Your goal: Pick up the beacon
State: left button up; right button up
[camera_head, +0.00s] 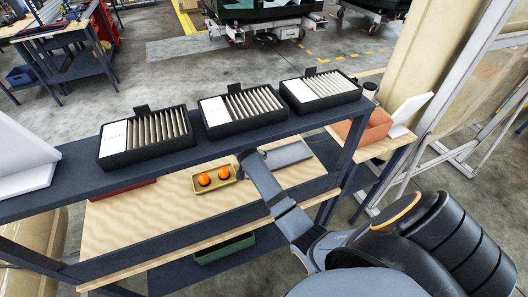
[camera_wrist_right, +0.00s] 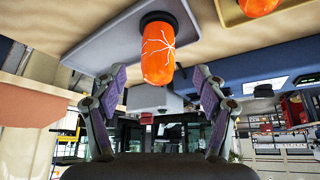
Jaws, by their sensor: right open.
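An orange beacon (camera_wrist_right: 158,52) with white crack-like lines and a black base stands on a grey pad (camera_wrist_right: 100,45), which shows upside down in the right wrist view. The pad also shows in the head view (camera_head: 290,153); the beacon is hidden there. My right gripper (camera_wrist_right: 160,78) is open, with its purple-padded fingers either side of the beacon's dome, apparently not touching it. In the head view my right arm reaches under the top shelf. Two orange beacons (camera_head: 204,179) (camera_head: 223,173) sit in a yellow tray (camera_head: 212,185) to the left. My left gripper is not in view.
The trolley's dark top shelf (camera_head: 75,165) lies above the wooden shelf (camera_head: 150,205) and carries three black filter boxes (camera_head: 145,137). A green bin (camera_head: 224,248) is below, and an orange-brown bin (camera_head: 365,128) stands at the right. Trolley posts bound the shelf.

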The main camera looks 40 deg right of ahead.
jog(key=shift+w+a+f+p, duration=0.1)
jog(key=shift+a+f+p, duration=0.15)
jog(key=shift+f, duration=0.25)
jog(key=shift+w+a+f+p, duration=0.1)
jog(key=shift+f+p, duration=0.1)
jog(key=shift+f, duration=0.3)
jog(key=shift+w+d+f, duration=0.4)
jog(key=shift+d+f, duration=0.3)
jog(key=shift+f, duration=0.15)
jog(key=shift+d+f+p, duration=0.35)
jog(key=shift+d+p, duration=0.15)
jog(key=shift+p, duration=0.05)
jog(key=x, duration=0.3)
jog(key=shift+f, duration=0.15)
jog(key=shift+w+d+f, duration=0.15)
jog(key=shift+d+f, duration=0.05)
jog(key=shift+f, duration=0.05)
jog(key=shift+a+r, duration=0.1)
jog(key=shift+r, duration=0.05)
jog(key=c, duration=1.4)
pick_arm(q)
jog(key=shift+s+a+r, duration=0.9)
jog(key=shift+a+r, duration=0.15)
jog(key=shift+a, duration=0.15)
pick_arm(e)
jog(key=shift+o, duration=0.2)
